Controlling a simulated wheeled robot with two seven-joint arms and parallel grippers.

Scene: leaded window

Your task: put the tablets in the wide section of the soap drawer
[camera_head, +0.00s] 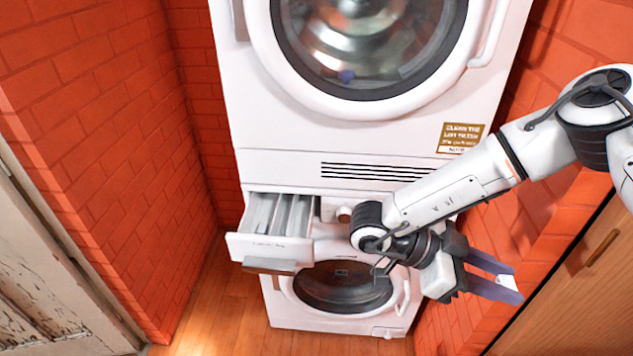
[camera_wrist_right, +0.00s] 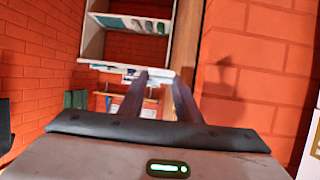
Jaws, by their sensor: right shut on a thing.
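The soap drawer (camera_head: 270,246) is pulled out of the lower washing machine, left of its dial. Its sections show from above, with thin dividers between them. I cannot see any tablet in it. My right gripper (camera_head: 513,283) is to the right of the machine, well away from the drawer, its fingers pointing right. A small white thing (camera_head: 505,282) shows between its fingertips, probably a tablet. In the right wrist view the two fingers (camera_wrist_right: 153,76) are close together at the tips, with a pale piece between them. My left gripper is out of view.
A dryer (camera_head: 300,120) with a round glass door stands on the washing machine (camera_head: 340,318). Red brick walls (camera_head: 110,130) close in both sides. A wooden cabinet (camera_head: 590,260) stands at right. The right wrist view shows an open shelf (camera_wrist_right: 130,45) ahead.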

